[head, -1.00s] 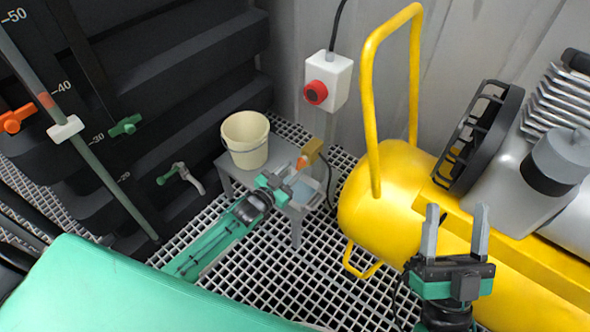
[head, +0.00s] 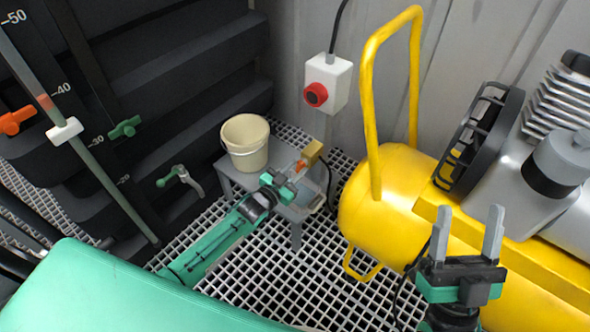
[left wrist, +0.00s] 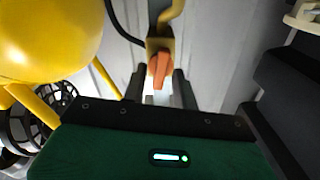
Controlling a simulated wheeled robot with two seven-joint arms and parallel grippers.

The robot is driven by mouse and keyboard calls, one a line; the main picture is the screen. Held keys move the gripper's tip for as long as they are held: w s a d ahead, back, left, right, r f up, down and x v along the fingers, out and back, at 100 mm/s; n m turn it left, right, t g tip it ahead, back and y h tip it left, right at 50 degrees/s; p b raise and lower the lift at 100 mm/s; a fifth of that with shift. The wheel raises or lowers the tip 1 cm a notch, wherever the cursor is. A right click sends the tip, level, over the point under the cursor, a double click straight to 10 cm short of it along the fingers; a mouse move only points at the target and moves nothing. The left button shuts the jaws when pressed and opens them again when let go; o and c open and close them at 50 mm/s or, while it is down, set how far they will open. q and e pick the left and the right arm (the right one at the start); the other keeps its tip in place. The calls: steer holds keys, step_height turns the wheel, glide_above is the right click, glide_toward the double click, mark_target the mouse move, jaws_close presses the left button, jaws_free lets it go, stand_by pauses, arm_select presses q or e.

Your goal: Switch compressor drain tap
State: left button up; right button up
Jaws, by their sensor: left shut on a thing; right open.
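The drain tap is a small brass-coloured block (head: 313,152) with an orange lever (head: 302,163), beside the yellow compressor tank (head: 390,195). My left gripper (head: 292,174) reaches in low from the left and is shut on the orange lever. In the left wrist view the orange lever (left wrist: 160,70) shows between the two fingers, with the brass block (left wrist: 160,45) just beyond. The fingertips partly hide the contact. My right gripper (head: 467,232) is open and empty, pointing up in front of the compressor.
A cream bucket (head: 245,142) stands on a small grey stand (head: 228,172) close to my left gripper. A white switch box (head: 328,84) with a red knob is on the wall. Dark tanks (head: 170,70) with a green-handled valve (head: 180,177) stand at left. Grating floor (head: 265,275) is open.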

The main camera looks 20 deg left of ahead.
arm_select(q)
steer(key=m+p, duration=0.2)
steer(key=m, duration=0.3)
steer(key=shift+s+d+m, duration=0.1)
steer(key=shift+m, duration=0.3)
steer(key=shift+f+m, duration=0.1)
steer(key=shift+m, duration=1.8)
jaws_close()
arm_select(e)
steer(key=w+a+f+g+h, duration=0.15)
steer(key=a+f+g, duration=0.25)
steer(key=f+g, duration=0.45)
arm_select(q)
steer(key=m, duration=0.2)
steer(key=shift+d+f+m, duration=0.1)
steer(key=shift+m, duration=1.2)
steer(key=shift+m+b, duration=0.45)
steer(key=shift+m, duration=0.45)
arm_select(e)
steer(key=shift+w+d+r+t+y, duration=0.15)
steer(key=shift+d+r+t, duration=0.2)
steer(key=shift+r+t, duration=0.35)
steer(key=shift+s+d+r+t+y, duration=0.15)
steer(key=shift+d+r+t, duration=0.25)
steer(key=shift+t, duration=0.55)
steer(key=shift+w+d+r+t+y, duration=0.15)
steer(key=shift+d+r+t, duration=0.15)
steer(key=shift+r+t, duration=0.45)
